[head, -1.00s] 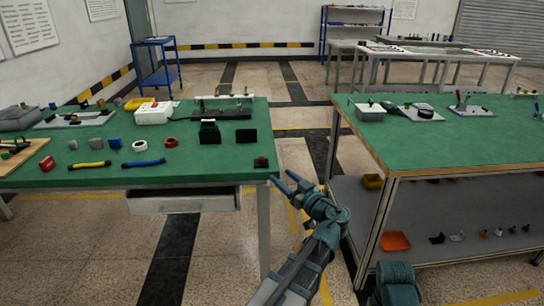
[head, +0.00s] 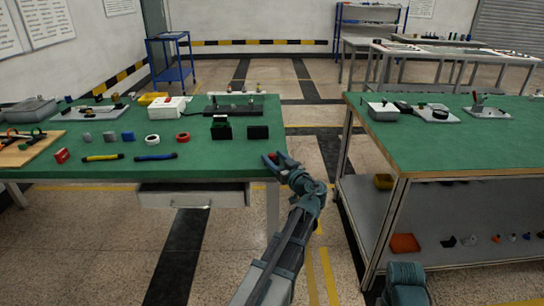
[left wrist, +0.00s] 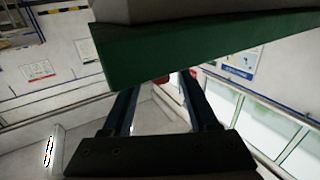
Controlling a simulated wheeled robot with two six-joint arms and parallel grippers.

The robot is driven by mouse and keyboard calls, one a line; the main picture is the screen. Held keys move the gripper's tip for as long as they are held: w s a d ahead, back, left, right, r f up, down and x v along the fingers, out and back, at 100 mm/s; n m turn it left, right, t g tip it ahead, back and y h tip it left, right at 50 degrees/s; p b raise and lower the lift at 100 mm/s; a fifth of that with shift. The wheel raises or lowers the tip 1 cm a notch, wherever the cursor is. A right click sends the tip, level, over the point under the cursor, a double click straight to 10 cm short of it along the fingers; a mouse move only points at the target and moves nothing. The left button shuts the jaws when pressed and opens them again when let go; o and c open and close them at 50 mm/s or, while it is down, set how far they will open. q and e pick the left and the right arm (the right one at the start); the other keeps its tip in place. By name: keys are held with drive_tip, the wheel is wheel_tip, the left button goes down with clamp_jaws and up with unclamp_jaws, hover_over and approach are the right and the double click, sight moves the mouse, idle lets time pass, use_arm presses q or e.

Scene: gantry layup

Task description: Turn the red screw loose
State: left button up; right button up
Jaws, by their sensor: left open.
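A small red part (head: 280,154), probably the red screw, shows at the front right corner of the green left table (head: 220,165). My left gripper (head: 274,160) is at that corner with its fingers around or just in front of the red part; I cannot tell if they touch it. The gripper hides most of the part and its dark base. In the left wrist view the fingers (left wrist: 165,105) are apart, and a bit of red (left wrist: 159,80) shows between them, partly covered by the green slab edge (left wrist: 185,52).
A second green table (head: 450,145) stands right, across a floor gap.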

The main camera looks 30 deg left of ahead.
use_arm(q)
drive_tip(key=shift+x, duration=0.9)
clamp_jaws()
